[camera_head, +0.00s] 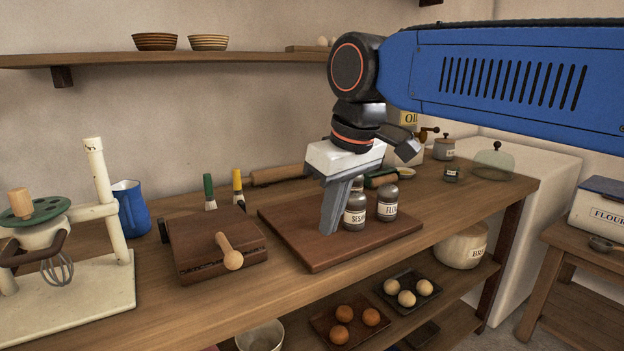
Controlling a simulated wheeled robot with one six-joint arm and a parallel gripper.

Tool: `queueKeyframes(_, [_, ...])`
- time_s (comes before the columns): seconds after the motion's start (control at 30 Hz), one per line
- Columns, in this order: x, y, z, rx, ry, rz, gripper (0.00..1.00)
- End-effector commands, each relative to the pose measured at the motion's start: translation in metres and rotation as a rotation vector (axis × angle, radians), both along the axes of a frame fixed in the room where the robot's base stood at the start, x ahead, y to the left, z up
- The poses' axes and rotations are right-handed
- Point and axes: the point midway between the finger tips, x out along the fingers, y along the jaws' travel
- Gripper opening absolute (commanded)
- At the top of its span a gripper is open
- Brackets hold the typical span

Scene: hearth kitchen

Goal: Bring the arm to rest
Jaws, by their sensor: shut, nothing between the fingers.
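My blue arm reaches in from the upper right of the head view. My gripper (330,228), with a white body and grey fingers, points down over the wooden board (300,247) on the counter. The fingers are together with nothing between them. The fingertips are just left of a jar labelled "SESA" (355,212), and a jar labelled "FLOU" (387,203) stands to its right. I cannot tell whether the fingertips touch the board or the jar.
A wooden box with a knob handle (205,255), a blue jug (131,208) and a mixer stand (100,205) are to the left. A rolling pin (277,175) lies behind. A glass dome (493,161) stands at the right end. A shelf (230,57) with bowls runs above.

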Motion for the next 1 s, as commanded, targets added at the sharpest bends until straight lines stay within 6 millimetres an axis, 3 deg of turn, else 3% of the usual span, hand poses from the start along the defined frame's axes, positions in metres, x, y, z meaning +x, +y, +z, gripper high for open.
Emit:
queueKeyframes(0.03, [-0.002,-0.023,-0.010,0.005,-0.006,-0.048,0.00])
queueKeyframes(0.2, [-0.012,-0.086,-0.045,0.021,-0.030,-0.188,0.00])
queueKeyframes(0.5, [-0.052,-0.179,-0.118,0.042,-0.075,-0.434,0.00])
queueKeyframes(0.73, [-0.092,-0.231,-0.179,0.053,-0.113,-0.611,0.00])
queueKeyframes(0.9, [-0.114,-0.251,-0.211,0.057,-0.131,-0.697,0.00])
queueKeyframes(1.0, [-0.120,-0.256,-0.220,0.058,-0.138,-0.721,0.00])
